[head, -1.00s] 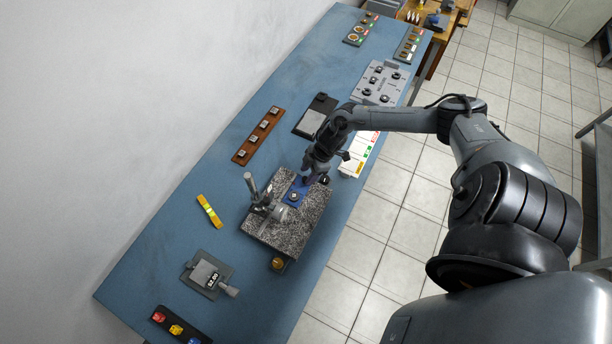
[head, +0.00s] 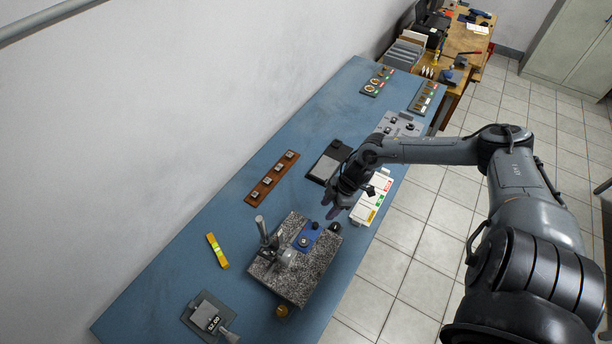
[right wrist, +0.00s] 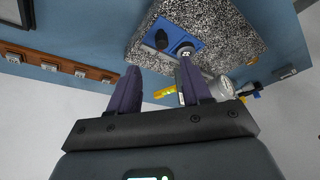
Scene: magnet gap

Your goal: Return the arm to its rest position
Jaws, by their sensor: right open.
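My right gripper (head: 337,210) hangs beside and above the far right edge of the speckled granite block (head: 312,277). Its two purple fingers (right wrist: 158,85) are open, and nothing shows held between them. On the granite lies a blue plate (head: 315,229) with a small round part on it. In the right wrist view the blue plate (right wrist: 185,36) lies beyond the fingertips, and a round labelled piece (right wrist: 185,50) shows at its edge near one finger. A grey metal stand (head: 262,230) rises from the granite. My left gripper is not in view.
A brown strip with several small blocks (head: 271,178), a black and grey pad (head: 325,165), a yellow level (head: 217,251) and a grey gauge (head: 207,315) lie on the blue table (head: 190,250). A white labelled tray (head: 372,205) lies by the right edge.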

